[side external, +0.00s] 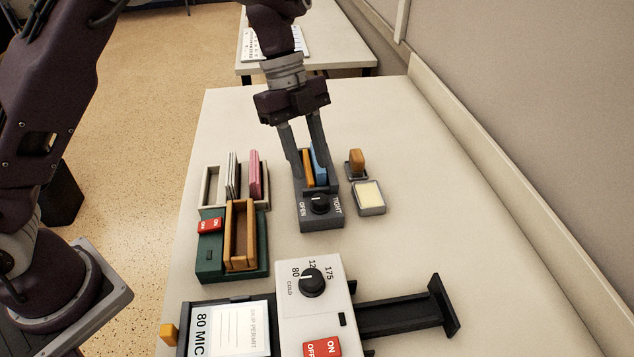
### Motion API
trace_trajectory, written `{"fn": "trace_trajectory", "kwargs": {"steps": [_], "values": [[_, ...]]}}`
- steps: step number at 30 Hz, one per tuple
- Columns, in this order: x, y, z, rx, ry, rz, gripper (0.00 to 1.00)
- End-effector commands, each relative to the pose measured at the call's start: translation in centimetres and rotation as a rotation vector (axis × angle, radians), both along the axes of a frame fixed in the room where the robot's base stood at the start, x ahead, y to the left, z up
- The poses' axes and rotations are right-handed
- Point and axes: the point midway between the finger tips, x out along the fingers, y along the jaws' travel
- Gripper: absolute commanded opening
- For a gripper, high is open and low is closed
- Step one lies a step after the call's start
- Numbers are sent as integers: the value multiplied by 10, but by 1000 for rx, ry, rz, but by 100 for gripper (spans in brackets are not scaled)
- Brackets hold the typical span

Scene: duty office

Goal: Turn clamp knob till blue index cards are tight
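The dark grey clamp (321,216) stands mid-table, with a black knob (319,205) on its front between the marks OPEN and TIGHT. The knob's pale pointer aims roughly upward, between the marks. Blue index cards (318,157) stand upright in the slot behind the knob, beside an orange slab (308,168). My gripper (311,172) points down at this slot from behind. Its two fingers are apart, with the orange slab and part of the blue cards showing between them. The right finger overlaps the cards; I cannot tell whether the fingers press on anything.
Left of the clamp are a tray (211,187) with white and pink cards and a green device (210,262) with a wooden holder. To the right are a wooden-handled stamp (357,161) and a pale pad (369,197). A white laminator-like machine (333,318) stands in front. The far right table is clear.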

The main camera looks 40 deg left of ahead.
Motion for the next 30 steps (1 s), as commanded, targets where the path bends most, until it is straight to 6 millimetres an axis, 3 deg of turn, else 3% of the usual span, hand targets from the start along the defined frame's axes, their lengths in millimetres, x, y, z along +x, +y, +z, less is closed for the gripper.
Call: {"fn": "trace_trajectory", "kwargs": {"steps": [9,19,25,30], "values": [[-6,-20,-52,-2,1,1,36],[-7,-24,-60,-5,-2,0,36],[-7,-24,-60,-5,-3,1,0],[-7,-24,-59,-5,-2,-2,0]]}}
